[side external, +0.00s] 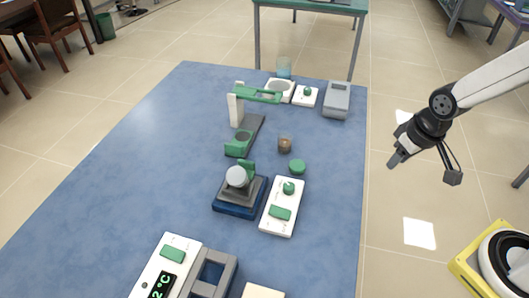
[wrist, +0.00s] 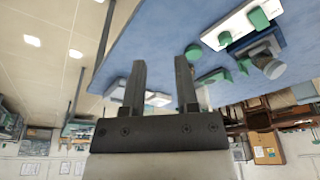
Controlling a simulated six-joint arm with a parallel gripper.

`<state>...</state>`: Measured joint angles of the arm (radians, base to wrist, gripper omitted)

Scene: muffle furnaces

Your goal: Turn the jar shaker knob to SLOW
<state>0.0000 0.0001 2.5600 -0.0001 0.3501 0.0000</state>
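A dark blue shaker base (side external: 226,207) with a pale round jar (side external: 237,176) on it stands mid-table in the side view. Next to it lies a white control box (side external: 269,224) with a round green knob (side external: 289,187) and a green rectangular block (side external: 280,213). This looks like the jar shaker's control; its markings are too small to read. The wrist view shows the box (wrist: 238,28) and knob (wrist: 225,38) at the upper right. My gripper (side external: 393,163) is off the table's right edge, well apart from the knob. Its fingers (wrist: 160,65) are spread with nothing between them.
A green cap (side external: 297,167) and a brown piece (side external: 285,145) sit behind the box. A green-and-white stand (side external: 243,105) is further back. Another knobbed white box (side external: 306,96) and a grey device (side external: 337,99) stand at the far edge. The table's right strip is clear.

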